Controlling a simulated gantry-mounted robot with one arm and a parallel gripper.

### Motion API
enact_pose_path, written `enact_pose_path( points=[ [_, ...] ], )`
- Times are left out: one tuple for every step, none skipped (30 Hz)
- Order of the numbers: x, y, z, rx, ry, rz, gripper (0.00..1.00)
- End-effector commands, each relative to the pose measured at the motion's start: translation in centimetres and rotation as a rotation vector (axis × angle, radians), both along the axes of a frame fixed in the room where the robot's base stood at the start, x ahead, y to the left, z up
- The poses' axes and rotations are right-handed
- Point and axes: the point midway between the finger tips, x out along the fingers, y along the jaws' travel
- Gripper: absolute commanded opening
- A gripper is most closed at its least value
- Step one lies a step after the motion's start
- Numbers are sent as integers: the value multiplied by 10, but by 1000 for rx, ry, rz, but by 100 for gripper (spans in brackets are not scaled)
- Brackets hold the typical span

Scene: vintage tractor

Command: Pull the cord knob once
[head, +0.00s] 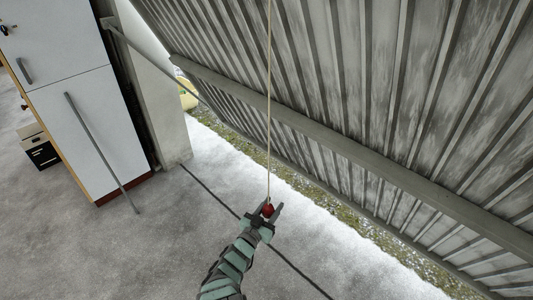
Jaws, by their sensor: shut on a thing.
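A thin tan cord (269,110) hangs from the top of the head view. At its lower end is a small red knob (268,210). My gripper (268,209) is shut on the red knob, with a dark finger on either side of it. The cord runs up from the knob and looks straight. My arm comes in from the bottom of the view, and the gripper hides part of the knob.
A large grey corrugated metal door (390,90) slopes across the upper right, with a long beam along it. A white cabinet (85,130) stands at the left beside a pillar (160,110). The concrete floor (150,250) is clear around my arm.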

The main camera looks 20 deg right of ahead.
Motion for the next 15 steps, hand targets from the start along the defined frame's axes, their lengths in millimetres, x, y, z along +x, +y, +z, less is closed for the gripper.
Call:
enact_pose_path(
  points=[
    [0, 0, 0, 1, 1, 0, 0],
    [0, 0, 0, 1, 1, 0, 0],
    [0, 0, 0, 1, 1, 0, 0],
    [0, 0, -1, 0, 0, 0, 0],
    [0, 0, -2, 1, 1, 0, 0],
    [0, 0, -5, 1, 1, 0, 0],
    [0, 0, -8, 1, 1, 0, 0],
    [0, 0, -13, 1, 1, 0, 0],
    [0, 0, -19, 1, 1, 0, 0],
    [0, 0, -25, 1, 1, 0, 0],
    [0, 0, -31, 1, 1, 0, 0],
    [0, 0, -38, 1, 1, 0, 0],
    [0, 0, -43, 1, 1, 0, 0],
    [0, 0, -48, 1, 1, 1, 0],
    [0, 0, -52, 1, 1, 1, 0]
  ],
)
